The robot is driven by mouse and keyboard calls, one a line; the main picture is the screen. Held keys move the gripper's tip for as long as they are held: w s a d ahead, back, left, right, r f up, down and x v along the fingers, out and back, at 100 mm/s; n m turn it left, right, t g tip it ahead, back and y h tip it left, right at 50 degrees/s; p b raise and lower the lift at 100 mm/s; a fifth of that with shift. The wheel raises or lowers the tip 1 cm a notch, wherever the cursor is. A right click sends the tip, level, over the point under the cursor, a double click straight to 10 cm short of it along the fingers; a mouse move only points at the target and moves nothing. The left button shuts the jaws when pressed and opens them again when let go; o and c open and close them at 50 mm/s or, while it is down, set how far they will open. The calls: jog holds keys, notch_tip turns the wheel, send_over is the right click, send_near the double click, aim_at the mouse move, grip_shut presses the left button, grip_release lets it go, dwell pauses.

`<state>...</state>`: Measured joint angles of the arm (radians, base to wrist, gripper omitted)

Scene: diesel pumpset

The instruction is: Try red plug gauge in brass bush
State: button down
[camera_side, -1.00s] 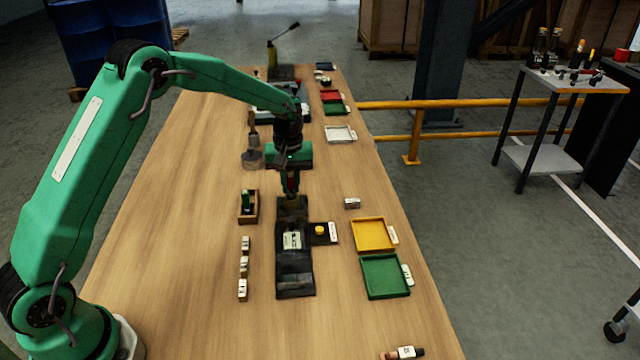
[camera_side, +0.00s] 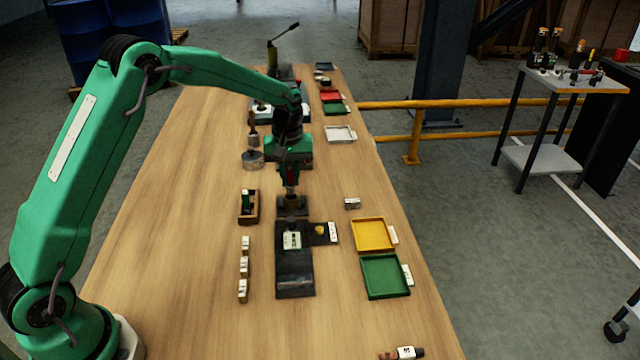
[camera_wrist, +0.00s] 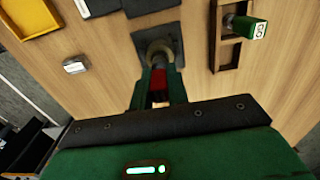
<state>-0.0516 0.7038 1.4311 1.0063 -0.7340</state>
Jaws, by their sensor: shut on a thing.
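My gripper (camera_side: 290,178) is shut on the red plug gauge (camera_wrist: 158,84); a little of the red also shows between the fingers in the side view. The gauge is upright above the brass bush (camera_wrist: 155,48), a dull brownish ring on a dark block at the far end of the black fixture. The bush also shows in the side view (camera_side: 291,201), just below the fingers. The gauge's lower end is hidden, so I cannot tell whether it is inside the bush or only over it.
A wooden rack (camera_side: 257,217) with a green gauge (camera_wrist: 247,27) stands left of the fixture (camera_side: 295,277). A yellow tray (camera_side: 373,235) and a green tray (camera_side: 385,276) lie to the right. Small labelled blocks line the left.

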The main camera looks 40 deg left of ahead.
jog(key=shift+r, duration=0.85)
dwell(0.3)
jog(key=shift+r, duration=1.9)
